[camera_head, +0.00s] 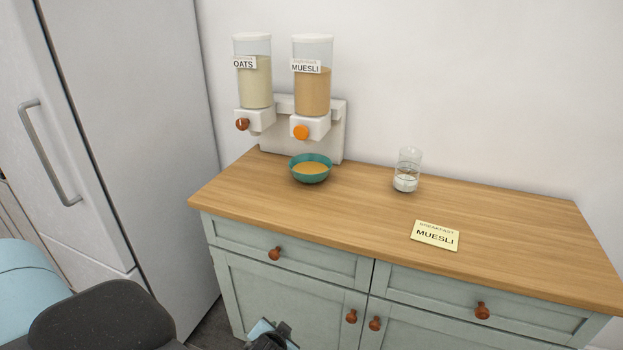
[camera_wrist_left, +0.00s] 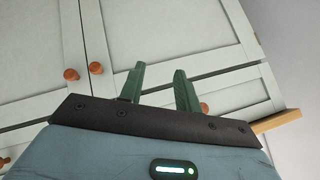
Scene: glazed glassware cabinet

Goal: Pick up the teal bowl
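The teal bowl (camera_head: 311,169) stands upright on the wooden counter, below the muesli dispenser's orange knob, and holds a tan filling that looks like muesli. My left gripper (camera_wrist_left: 160,67) shows two green fingers apart with nothing between them, in front of the pale green cabinet doors. In the head view, a dark and light-blue gripper part shows at the bottom edge, low in front of the cabinet and well below the bowl; its fingers are not clear there. The bowl is not in the left wrist view. My right gripper is not in view.
The oats dispenser (camera_head: 254,82) and muesli dispenser (camera_head: 312,88) stand behind the bowl. A yellow muesli card (camera_head: 435,236) lies near the front edge. The counter (camera_head: 530,225) is clear at right; a fridge (camera_head: 150,120) stands at left.

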